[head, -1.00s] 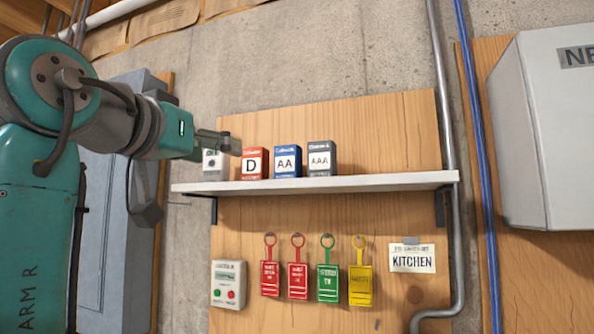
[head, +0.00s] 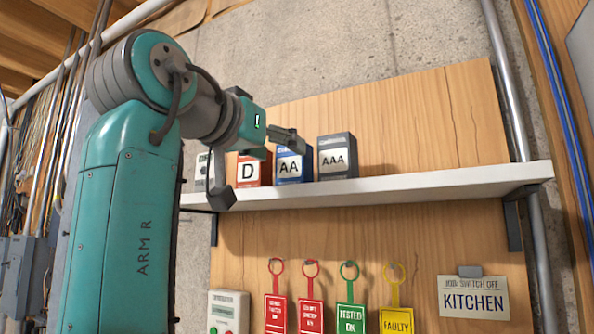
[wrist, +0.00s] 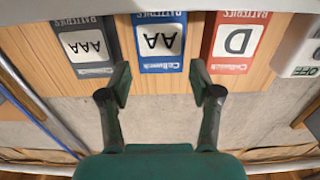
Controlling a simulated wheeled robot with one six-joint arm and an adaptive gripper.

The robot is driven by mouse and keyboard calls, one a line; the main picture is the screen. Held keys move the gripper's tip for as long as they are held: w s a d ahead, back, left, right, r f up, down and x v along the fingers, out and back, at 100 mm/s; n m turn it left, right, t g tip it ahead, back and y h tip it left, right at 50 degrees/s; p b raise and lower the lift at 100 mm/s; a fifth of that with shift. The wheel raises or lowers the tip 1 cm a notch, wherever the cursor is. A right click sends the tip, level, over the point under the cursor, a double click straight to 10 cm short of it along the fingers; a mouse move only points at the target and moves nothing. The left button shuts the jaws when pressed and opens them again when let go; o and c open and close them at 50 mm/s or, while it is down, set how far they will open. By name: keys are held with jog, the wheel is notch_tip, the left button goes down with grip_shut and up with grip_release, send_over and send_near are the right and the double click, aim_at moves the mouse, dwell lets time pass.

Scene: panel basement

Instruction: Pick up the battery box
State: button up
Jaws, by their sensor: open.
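Three battery boxes stand upright side by side on a white shelf (head: 420,186): a red D box (head: 250,171), a blue AA box (head: 292,166) and a grey AAA box (head: 338,157). The task does not say which one. My gripper (head: 280,143) is open and empty, in front of the boxes near the top of the AA box. In the wrist view, which is upside down, the AA box (wrist: 160,42) lines up with the gap between my fingers (wrist: 160,82). The D box (wrist: 238,42) and AAA box (wrist: 84,46) lie to either side. No contact shows.
A pale box (head: 204,172) stands left of the D box, partly hidden by my arm. Below the shelf hang red, green and yellow tags, a tester (head: 228,312) and a KITCHEN card (head: 473,297). A pipe (head: 540,255) runs at right. The shelf right of AAA is clear.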

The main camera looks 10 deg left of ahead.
aim_at(289, 152)
jog(key=shift+x, duration=3.25)
jog(key=shift+c, duration=0.2)
jog(key=c, duration=0.9)
jog(key=shift+r, duration=0.15)
jog(key=shift+c, duration=0.2)
